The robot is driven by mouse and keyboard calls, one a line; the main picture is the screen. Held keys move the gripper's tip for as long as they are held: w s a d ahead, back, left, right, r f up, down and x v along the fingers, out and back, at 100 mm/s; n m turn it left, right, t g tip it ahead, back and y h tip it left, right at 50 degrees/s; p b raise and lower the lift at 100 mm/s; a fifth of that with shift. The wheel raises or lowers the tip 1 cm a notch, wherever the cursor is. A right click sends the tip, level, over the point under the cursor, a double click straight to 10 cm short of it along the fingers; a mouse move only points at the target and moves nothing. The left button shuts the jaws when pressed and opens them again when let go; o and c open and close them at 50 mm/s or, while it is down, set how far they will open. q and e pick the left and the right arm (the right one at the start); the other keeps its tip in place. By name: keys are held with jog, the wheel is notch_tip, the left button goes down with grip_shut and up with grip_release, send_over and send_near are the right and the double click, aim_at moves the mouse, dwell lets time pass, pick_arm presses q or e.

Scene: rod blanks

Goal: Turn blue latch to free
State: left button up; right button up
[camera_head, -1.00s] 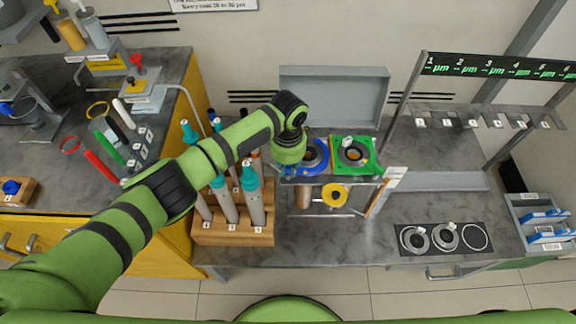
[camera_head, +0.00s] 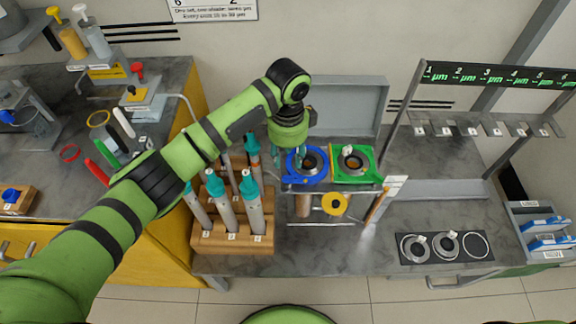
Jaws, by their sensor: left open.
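The blue latch (camera_head: 307,179) is a blue ring-like piece around a dark round opening, on the left half of a raised stand at the middle of the bench. A green square piece (camera_head: 371,177) with a similar opening is beside it on the right. My left gripper (camera_head: 287,157) points down at the left edge of the blue piece, open. Its fingers are small and partly hidden under the wrist, and I cannot tell whether they touch the blue piece. My right gripper is not in view.
A wooden rack (camera_head: 207,240) with several grey, teal-topped tools stands close left of the stand. A yellow round knob (camera_head: 334,204) sits below the stand's top. A grey panel (camera_head: 350,92) rises behind. A black mat (camera_head: 417,259) with rings lies at right. The bench between is clear.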

pick_arm(q)
notch_tip(320, 180, up, 2)
jog(key=shift+r, duration=0.25)
dwell(0.4)
